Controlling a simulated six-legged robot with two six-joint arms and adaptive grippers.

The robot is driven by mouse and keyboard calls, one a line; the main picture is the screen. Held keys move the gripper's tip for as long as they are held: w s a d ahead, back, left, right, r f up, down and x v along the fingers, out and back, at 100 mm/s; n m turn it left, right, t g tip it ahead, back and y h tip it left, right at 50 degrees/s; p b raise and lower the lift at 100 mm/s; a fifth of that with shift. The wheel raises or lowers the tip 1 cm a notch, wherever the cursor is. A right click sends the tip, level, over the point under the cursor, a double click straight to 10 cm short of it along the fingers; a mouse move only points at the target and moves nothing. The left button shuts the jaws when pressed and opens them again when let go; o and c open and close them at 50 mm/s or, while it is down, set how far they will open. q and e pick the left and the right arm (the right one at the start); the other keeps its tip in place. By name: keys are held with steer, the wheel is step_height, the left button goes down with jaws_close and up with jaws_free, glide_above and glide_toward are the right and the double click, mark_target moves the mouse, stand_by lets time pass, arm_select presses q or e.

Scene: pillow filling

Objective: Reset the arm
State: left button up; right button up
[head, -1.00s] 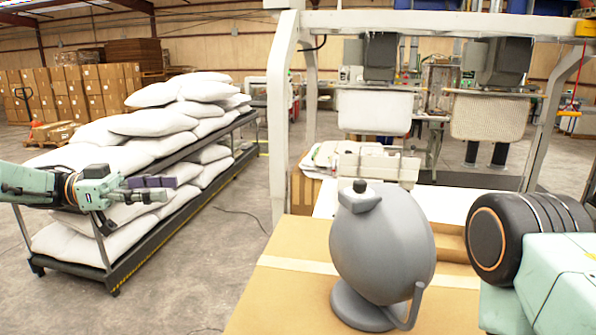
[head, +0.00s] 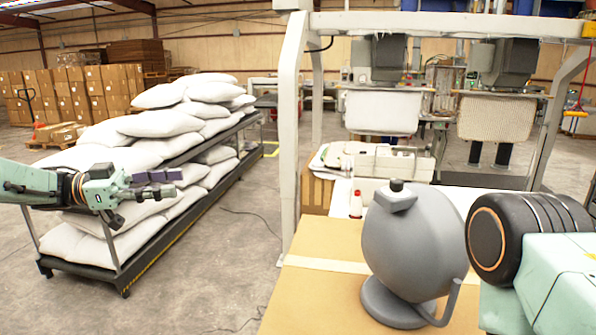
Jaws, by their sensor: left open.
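My left gripper (head: 142,188) comes in from the left edge in the head view. It is open and empty, in front of a rack of white pillows (head: 155,124) as seen from here. Whether it touches any pillow cannot be told, but nothing is between its fingers. Part of my right arm (head: 560,270) shows at the right edge. My right gripper is not in view.
A grey rounded device (head: 415,243) stands on a cardboard-coloured table (head: 318,300). A white machine frame (head: 291,130) rises behind it. Stacked boxes (head: 75,95) stand at the back left. The floor (head: 225,250) between rack and table is mostly clear; a thin cable lies there.

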arm_select(q)
steer(key=w+d+f+n+t+y+b, duration=0.2)
steer(key=w+f+n+t+y, duration=0.2)
steer(key=w+f+n+t, duration=0.45)
steer(key=s+f+n+t+y+b, duration=0.1)
steer(key=s+f+n+y+b, duration=0.3)
steer(key=f, duration=1)
steer(key=s+f+n+y+b, duration=0.25)
steer(key=s+f+y, duration=0.25)
steer(key=f, duration=0.9)
steer(key=s+f+n+g+y+b, duration=0.1)
steer(key=s+f+g+b, duration=0.3)
steer(key=s+f, duration=0.6)
steer(key=s+f+n+g+y+b, duration=0.1)
steer(key=s+f+g+b, duration=0.3)
steer(key=s+f, duration=0.5)
steer(key=s+f+n+g+y+b, duration=0.1)
steer(key=s+f+g+y+b, duration=0.2)
steer(key=s, duration=2)
step_height(320, 180, down, 8)
steer(key=d+g+b, duration=0.1)
steer(key=b, duration=0.2)
steer(key=shift+s+r, duration=0.15)
steer(key=shift+s, duration=0.2)
steer(key=shift+s, duration=0.1)
